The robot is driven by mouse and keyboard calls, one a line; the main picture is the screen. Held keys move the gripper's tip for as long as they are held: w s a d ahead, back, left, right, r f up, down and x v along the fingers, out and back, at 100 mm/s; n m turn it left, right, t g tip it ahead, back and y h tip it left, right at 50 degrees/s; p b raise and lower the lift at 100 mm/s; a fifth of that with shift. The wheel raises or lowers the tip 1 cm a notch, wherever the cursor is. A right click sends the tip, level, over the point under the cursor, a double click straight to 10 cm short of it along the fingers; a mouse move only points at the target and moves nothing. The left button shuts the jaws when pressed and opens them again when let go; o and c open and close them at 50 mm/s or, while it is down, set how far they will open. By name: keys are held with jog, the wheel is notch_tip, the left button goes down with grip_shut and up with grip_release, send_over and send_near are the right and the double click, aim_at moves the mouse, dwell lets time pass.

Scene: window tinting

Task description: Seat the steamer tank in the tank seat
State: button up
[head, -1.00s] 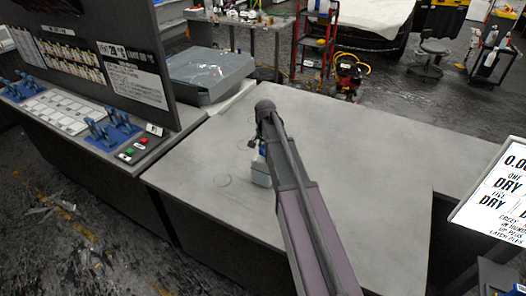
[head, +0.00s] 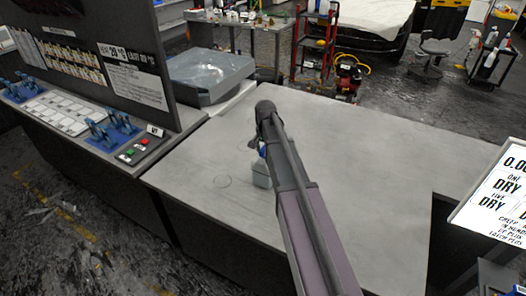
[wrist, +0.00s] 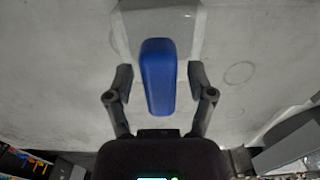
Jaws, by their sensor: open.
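The steamer tank (head: 261,175), a pale grey-white body with a blue top part, stands on the grey worktop, partly hidden by my arm in the head view. In the wrist view its blue part (wrist: 158,75) lies between the two fingers of my gripper (wrist: 159,82), with the pale body (wrist: 188,38) beyond it. The fingers are open, with a visible gap on each side of the blue part. In the head view my gripper (head: 256,146) is small and mostly hidden by my arm. I cannot make out the tank seat.
The worktop (head: 350,150) is mostly bare, with a thin ring mark (head: 223,181) left of the tank. A panel with controls (head: 110,60) stands left. A grey tray under clear film (head: 208,72) is at the back left. A lit sign (head: 497,190) is at the right.

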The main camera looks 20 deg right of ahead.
notch_tip(320, 180, up, 12)
jog(key=p, duration=1.1)
jog(key=shift+f, duration=0.15)
dwell(0.5)
jog(key=shift+s, duration=0.15)
jog(key=s+a+n, duration=0.4)
jog(key=s, duration=0.7)
jog(key=s+a+n, duration=0.4)
jog(key=s+n, duration=0.1)
jog(key=s, duration=0.7)
jog(key=shift+s+a, duration=0.2)
jog(key=shift+a, duration=0.05)
